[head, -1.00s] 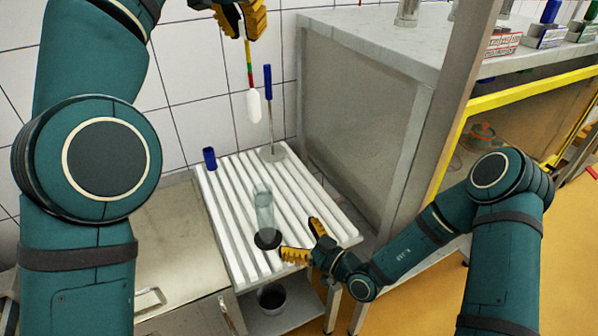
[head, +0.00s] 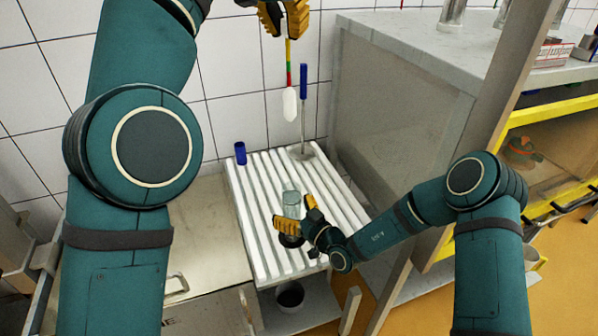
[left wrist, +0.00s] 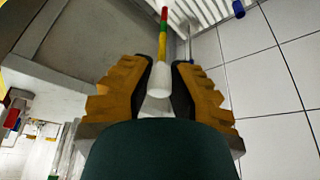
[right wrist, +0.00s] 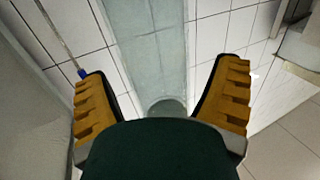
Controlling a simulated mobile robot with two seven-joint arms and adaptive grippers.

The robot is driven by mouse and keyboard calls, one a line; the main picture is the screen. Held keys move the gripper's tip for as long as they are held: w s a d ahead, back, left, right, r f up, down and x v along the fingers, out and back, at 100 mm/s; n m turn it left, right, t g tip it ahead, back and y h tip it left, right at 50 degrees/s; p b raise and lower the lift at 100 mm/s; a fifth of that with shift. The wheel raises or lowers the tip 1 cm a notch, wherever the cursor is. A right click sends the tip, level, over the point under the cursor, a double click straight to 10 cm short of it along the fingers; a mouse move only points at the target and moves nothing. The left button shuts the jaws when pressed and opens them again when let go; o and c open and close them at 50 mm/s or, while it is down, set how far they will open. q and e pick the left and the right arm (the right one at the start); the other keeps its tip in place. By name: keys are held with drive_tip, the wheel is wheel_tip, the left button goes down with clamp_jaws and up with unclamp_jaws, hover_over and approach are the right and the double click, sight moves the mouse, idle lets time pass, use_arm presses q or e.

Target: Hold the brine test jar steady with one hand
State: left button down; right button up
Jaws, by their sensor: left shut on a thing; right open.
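The clear glass brine test jar (head: 291,200) stands upright on a white ribbed draining board (head: 262,238). My right gripper (head: 295,214) is open, with its fingers on either side of the jar low down. In the right wrist view the jar (right wrist: 152,45) rises between the open fingers, and I see no clear grip on it. My left gripper (head: 284,16) is high above the board, shut on a hydrometer with a red, yellow and green stem and a white bulb (head: 290,104). The hydrometer (left wrist: 163,40) hangs well above the jar and apart from it.
A blue cap or cup (head: 240,153) stands at the board's back left. A blue-handled rod (head: 303,90) stands upright near the back right. A grey-topped cabinet (head: 400,110) borders the right side.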

sight(287, 92)
drive_tip(key=c, duration=1.4)
use_arm(q)
drive_tip(key=shift+f, duration=6.5)
drive_tip(key=c, duration=1)
unclamp_jaws()
drive_tip(key=shift+o, duration=0.2)
drive_tip(key=shift+r, duration=0.1)
drive_tip(key=v, duration=1.1)
drive_tip(key=shift+s+r, duration=0.15)
drive_tip(key=shift+r, duration=0.25)
